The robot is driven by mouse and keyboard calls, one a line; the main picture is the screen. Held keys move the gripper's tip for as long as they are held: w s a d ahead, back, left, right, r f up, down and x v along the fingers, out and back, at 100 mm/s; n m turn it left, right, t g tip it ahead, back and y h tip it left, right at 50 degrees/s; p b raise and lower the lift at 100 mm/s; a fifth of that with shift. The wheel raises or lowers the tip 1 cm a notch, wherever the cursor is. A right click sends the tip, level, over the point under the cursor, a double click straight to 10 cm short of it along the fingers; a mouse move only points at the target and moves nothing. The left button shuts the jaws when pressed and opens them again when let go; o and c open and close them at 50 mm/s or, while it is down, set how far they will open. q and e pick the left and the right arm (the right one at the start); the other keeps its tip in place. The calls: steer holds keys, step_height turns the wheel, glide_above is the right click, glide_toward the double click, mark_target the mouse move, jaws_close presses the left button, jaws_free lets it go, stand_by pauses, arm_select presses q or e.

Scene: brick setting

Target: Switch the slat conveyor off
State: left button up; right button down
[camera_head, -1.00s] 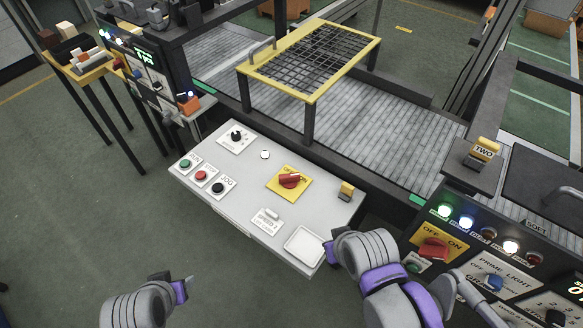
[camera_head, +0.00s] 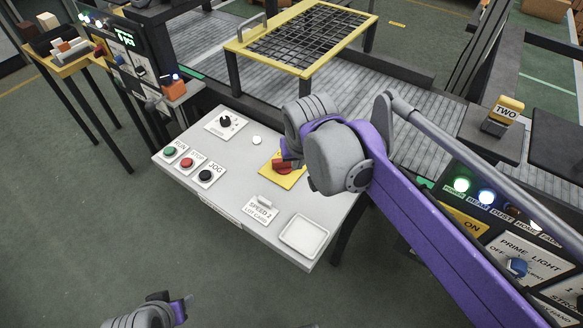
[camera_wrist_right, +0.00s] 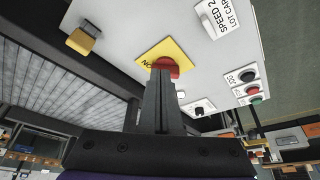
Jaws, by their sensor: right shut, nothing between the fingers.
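The slat conveyor (camera_head: 440,120) runs across the back with grey slats. In front of it stands a white control panel (camera_head: 225,195). On the panel a red rotary switch (camera_head: 281,168) sits on a yellow plate (camera_head: 291,181), partly hidden by my right arm. My right gripper (camera_head: 287,152) is over this switch, mostly hidden behind its own wrist. In the right wrist view its fingers (camera_wrist_right: 160,78) are shut and empty, with tips at the red knob (camera_wrist_right: 170,67); contact cannot be told. My left gripper (camera_head: 182,309) is low at the bottom edge, its jaws unclear.
A second console (camera_head: 520,265) is at right. A yellow mesh guard (camera_head: 305,40) stands over the conveyor.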

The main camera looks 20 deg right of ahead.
steer(key=shift+s+r, duration=0.1)
steer(key=b, duration=0.2)
glide_toward(291, 169)
steer(key=f, duration=0.1)
steer(key=s+f, duration=0.2)
steer(key=f, duration=0.1)
steer(key=shift+s+a, duration=0.1)
steer(key=shift+a, duration=0.05)
steer(key=w, duration=0.3)
steer(key=shift+w+d+f, duration=0.1)
steer(key=shift+d+f, duration=0.1)
steer(key=shift+w, duration=0.45)
